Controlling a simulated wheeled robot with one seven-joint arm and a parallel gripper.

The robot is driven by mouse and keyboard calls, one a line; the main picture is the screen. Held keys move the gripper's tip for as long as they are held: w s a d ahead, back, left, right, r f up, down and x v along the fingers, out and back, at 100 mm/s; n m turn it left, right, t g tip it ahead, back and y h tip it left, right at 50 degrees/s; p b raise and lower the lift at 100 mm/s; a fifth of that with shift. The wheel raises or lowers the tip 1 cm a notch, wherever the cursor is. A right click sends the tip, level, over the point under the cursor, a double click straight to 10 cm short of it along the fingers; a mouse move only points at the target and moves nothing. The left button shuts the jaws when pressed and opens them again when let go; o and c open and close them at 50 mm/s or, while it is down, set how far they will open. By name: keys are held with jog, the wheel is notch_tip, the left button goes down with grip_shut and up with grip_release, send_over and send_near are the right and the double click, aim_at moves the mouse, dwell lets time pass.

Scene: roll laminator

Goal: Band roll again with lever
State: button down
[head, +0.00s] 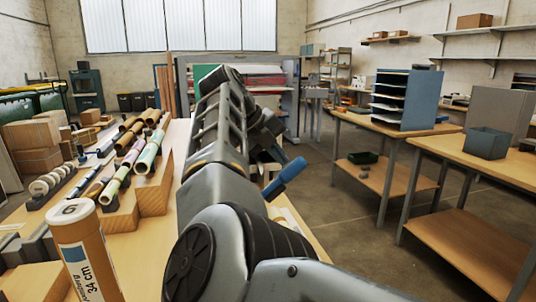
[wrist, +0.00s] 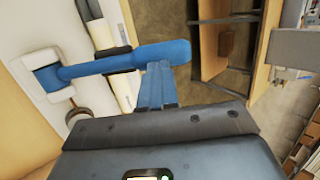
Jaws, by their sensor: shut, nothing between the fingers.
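A blue lever (wrist: 120,62) crosses the upper left of the wrist view, from a white pivot block (wrist: 28,82) to a thick rounded grip. Its blue handle also shows in the head view (head: 287,180), right of my arm. My gripper (wrist: 157,72) is shut and empty. Its blue fingertips are at the lever's grip; I cannot tell whether they touch. A white roll (wrist: 125,90) with a dark collar (wrist: 112,52) lies beyond the lever, partly covered by it. In the head view my arm hides most of the machine around the lever.
A stepped wooden rack (head: 155,190) with several rolls stands left of my arm. A cardboard tube (head: 82,245) marked 6 and 34 cm stands upright in front. A workbench (head: 480,150) with a blue-grey bin (head: 486,143) is at the right. Floor is clear between the benches.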

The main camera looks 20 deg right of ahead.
jog(key=shift+w+d+f, duration=0.1)
jog(key=shift+d+f, duration=0.4)
jog(key=shift+f, duration=0.05)
jog(key=shift+d+f+y, duration=0.4)
jog(key=shift+d+y, duration=0.1)
jog(key=shift+d, duration=0.15)
jog(key=d+f+y, duration=0.5)
jog(key=f, duration=0.4)
jog(key=shift+d+f+m+y, duration=0.3)
jog(key=shift+d+f, duration=0.05)
jog(key=shift+f, duration=0.05)
jog(key=shift+f, duration=0.15)
